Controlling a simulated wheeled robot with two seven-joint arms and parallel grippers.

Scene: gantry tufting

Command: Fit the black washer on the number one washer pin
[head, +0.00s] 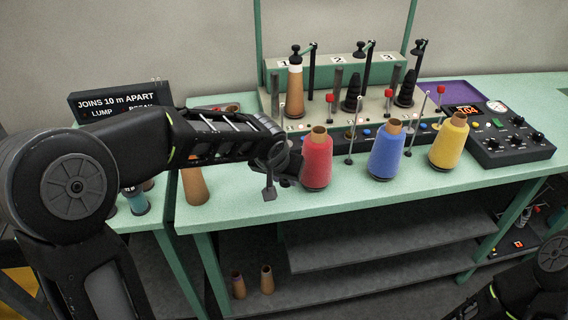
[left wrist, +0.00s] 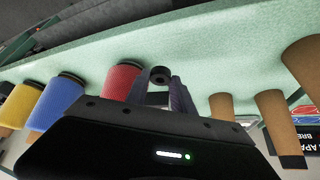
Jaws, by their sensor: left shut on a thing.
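The black washer (left wrist: 159,75) shows in the left wrist view as a small dark ring between my left gripper's fingertips. My left gripper (head: 290,178) is shut on it, just left of the red cone (head: 317,158) and above the table's front part. In the head view the washer cannot be made out against the dark gripper. The number one station, marked by a "1" label (head: 284,63), is on the green rack behind, with a tan and white cone (head: 295,93) below its label. Several thin upright pins stand in front of the rack; I cannot tell which is the number one washer pin.
The blue cone (head: 386,151) and yellow cone (head: 449,141) stand right of the red one. A control box (head: 508,140) is at the right. A brown cone (head: 195,186) stands behind my left arm. The table's front strip (head: 350,197) is clear.

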